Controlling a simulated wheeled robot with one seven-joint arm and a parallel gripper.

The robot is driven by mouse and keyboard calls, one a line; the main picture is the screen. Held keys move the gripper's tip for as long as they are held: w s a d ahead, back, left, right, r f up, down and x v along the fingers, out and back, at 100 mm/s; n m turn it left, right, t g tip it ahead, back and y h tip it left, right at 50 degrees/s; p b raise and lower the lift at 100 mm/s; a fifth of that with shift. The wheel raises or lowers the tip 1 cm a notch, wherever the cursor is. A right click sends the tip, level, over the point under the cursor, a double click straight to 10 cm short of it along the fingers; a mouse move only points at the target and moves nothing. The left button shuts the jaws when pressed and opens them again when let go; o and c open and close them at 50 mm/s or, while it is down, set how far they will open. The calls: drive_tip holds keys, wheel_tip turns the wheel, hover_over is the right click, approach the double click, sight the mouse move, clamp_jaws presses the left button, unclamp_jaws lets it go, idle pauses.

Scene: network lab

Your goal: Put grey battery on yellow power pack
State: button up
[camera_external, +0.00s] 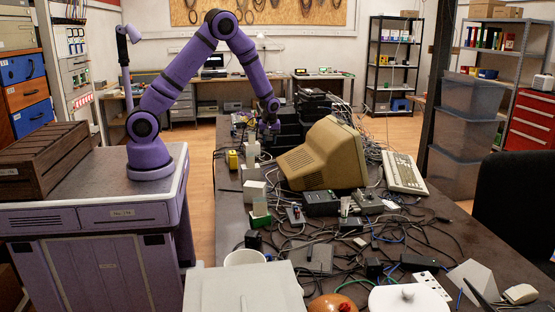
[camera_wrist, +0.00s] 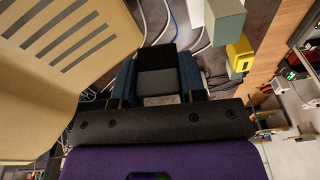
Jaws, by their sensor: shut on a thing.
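My gripper (camera_wrist: 158,80) is shut on a dark grey block, which looks like the grey battery (camera_wrist: 158,84), between its two blue-dark fingers in the wrist view. In the external view my gripper (camera_external: 270,127) hangs over the far part of the table, behind the beige monitor; the block is too small to make out there. The yellow power pack (camera_external: 233,160) stands near the table's left edge, to the left of my gripper. It also shows in the wrist view (camera_wrist: 240,53), right of my gripper and apart from the held block.
A pale upright box (camera_external: 252,153) stands beside the yellow pack; a grey-green box (camera_wrist: 220,18) shows near it in the wrist view. The large beige monitor (camera_external: 325,158) is close to my gripper. Cables and small devices cover much of the table. The table's left strip is clearer.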

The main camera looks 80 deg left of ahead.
drive_tip(key=s+a+n, duration=0.3)
drive_tip(key=s+a, duration=0.1)
drive_tip(key=s, duration=0.6)
drive_tip(key=s+a+n+g, duration=0.1)
drive_tip(key=s+a+n, duration=0.3)
drive_tip(key=s, duration=0.7)
drive_tip(key=s+a+n, duration=0.3)
drive_tip(key=s+a, duration=0.1)
drive_tip(key=s, duration=0.6)
hover_over(231, 152)
drive_tip(key=shift+h, duration=0.3)
drive_tip(key=f, duration=0.6)
drive_tip(key=shift+w+a, duration=0.1)
drive_tip(key=shift+w, duration=0.2)
drive_tip(key=shift+f, duration=1.7)
drive_tip(key=o, duration=1)
drive_tip(key=shift+f, duration=0.15)
drive_tip(key=shift+c, duration=0.2)
